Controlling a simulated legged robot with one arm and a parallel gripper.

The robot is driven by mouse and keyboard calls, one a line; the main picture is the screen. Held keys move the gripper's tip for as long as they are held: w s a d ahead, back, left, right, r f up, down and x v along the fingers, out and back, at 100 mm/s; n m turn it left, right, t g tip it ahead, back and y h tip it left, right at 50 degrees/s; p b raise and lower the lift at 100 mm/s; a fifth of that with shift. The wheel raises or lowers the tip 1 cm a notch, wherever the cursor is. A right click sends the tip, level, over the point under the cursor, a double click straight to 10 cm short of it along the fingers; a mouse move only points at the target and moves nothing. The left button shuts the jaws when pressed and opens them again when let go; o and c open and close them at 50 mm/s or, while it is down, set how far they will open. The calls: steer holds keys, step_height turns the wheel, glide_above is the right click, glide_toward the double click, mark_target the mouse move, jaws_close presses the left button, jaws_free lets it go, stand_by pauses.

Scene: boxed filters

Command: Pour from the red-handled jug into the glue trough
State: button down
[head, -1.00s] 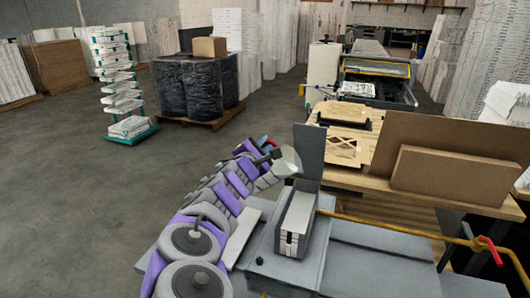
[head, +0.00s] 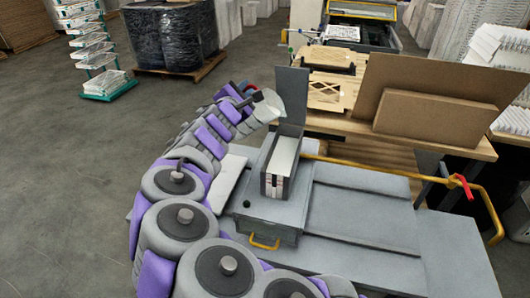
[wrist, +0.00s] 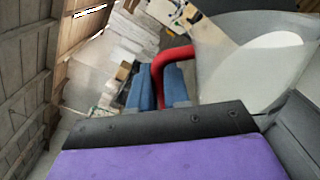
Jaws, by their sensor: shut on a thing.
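The jug (head: 266,108) is pale grey, with a red handle (wrist: 168,60). In the head view it is held up beside the far end of the glue trough, left of a raised grey plate, and looks tilted. The glue trough (head: 289,178) is a narrow grey box with a pale inside, on a grey machine. My gripper (wrist: 158,88) shows blue fingers shut on the red handle; in the head view (head: 241,97) it is mostly hidden. In the wrist view the jug (wrist: 225,62) fills the upper right with a pale patch inside. I see no stream.
The raised grey plate (head: 292,95) stands at the trough's far end. A yellow pipe with a red valve (head: 460,185) runs right of it. Behind is a wooden table with brown boards (head: 425,95). Open floor (head: 60,200) lies to the left.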

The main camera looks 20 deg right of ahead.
steer(key=shift+s+d+f+m+b, duration=0.15)
steer(key=shift+s+d+m+b, duration=0.3)
steer(key=shift+b, duration=0.65)
steer(key=shift+d+f+m+b, duration=0.15)
steer(key=shift+m+b, duration=0.5)
steer(key=shift+b, duration=0.45)
stand_by(2.0)
steer(key=shift+s+d+f+m+b, duration=0.2)
steer(key=shift+d+m+b, duration=0.1)
steer(key=shift+m+b, duration=0.15)
stand_by(3.3)
